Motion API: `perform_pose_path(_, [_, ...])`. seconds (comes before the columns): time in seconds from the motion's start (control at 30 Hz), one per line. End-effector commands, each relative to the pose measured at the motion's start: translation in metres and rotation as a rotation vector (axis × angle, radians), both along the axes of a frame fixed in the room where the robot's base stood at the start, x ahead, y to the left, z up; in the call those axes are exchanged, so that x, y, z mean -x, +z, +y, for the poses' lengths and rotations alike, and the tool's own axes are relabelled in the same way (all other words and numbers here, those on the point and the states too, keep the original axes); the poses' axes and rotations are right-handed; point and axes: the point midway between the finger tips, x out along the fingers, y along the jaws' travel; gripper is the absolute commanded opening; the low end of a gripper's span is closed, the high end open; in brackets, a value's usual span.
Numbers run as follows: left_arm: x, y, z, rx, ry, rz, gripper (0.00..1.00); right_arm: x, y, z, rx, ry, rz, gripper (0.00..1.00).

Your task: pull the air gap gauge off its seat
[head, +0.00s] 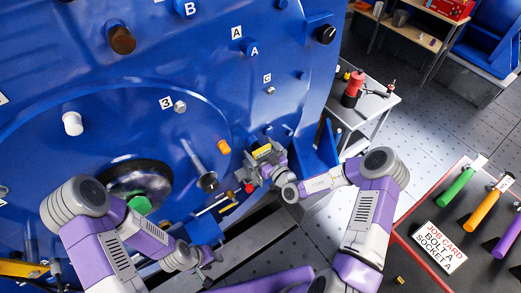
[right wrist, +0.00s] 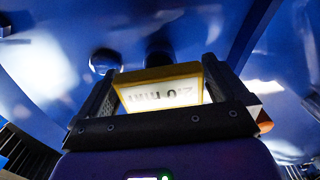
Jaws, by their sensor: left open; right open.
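The air gap gauge is a yellow-framed block (head: 262,151) at the lower right of the blue motor face. In the right wrist view its yellow frame and pale plate (right wrist: 162,92), with lettering like "2.0 mm" reading upside down, sit between my two fingers. My right gripper (head: 258,166) is open around the gauge; I cannot tell whether a finger touches it. The gauge's seat is hidden behind the gauge and gripper. My left gripper (head: 208,270) is open and empty, low in front of the motor, well away from the gauge.
The blue motor housing (head: 230,100) fills the left, with an orange plug (head: 224,147) and a protruding shaft (head: 203,172) near the gauge. A red-edged bench (head: 410,235) with coloured-handled tools and a job card (head: 440,247) stands right. A small side table (head: 375,103) stands behind. Open floor lies between.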

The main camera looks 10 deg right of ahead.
Motion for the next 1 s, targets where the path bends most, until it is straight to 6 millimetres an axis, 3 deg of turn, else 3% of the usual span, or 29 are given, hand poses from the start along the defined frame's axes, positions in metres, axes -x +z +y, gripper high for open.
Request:
perform_pose_path(0.73, [0.0000, 0.0079, 0.0000, 0.000, 0.000, 0.000, 0.43, -0.0001, 0.0001, 0.0001, 0.000, 0.000, 0.000, 1.00])
perform_pose_path(1.0, [0.0000, 0.0079, 0.0000, 0.000, 0.000, 0.000, 0.43, 0.0000, 0.0002, 0.0000, 0.000, 0.000, 0.000, 0.60])
